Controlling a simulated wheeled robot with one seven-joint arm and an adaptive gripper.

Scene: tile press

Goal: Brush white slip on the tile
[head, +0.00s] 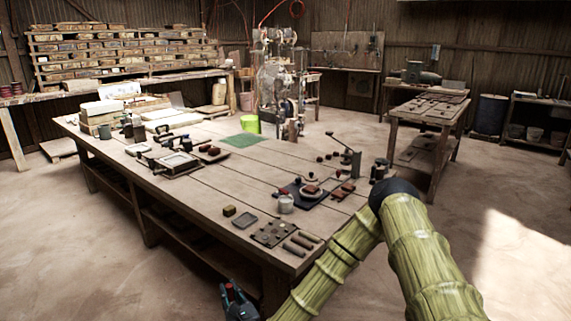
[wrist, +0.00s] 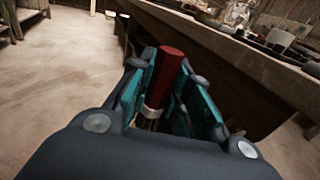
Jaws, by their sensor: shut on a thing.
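My gripper (head: 236,298) is low in front of the near edge of the workbench (head: 190,195), below the tabletop. In the wrist view its teal pads are shut on a brush (wrist: 170,75) with a dark red handle and a pale metal band. The brush's lower end is hidden between the fingers. A small white pot (head: 286,204) stands on the bench and also shows in the wrist view (wrist: 281,38).
A dark plate with holes (head: 273,234) and several short rods lie near the bench's front corner. A small lever press (head: 346,150) stands behind the pot. A framed mould (head: 178,164) and a green mat (head: 242,140) lie further back. The floor left of the bench is open.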

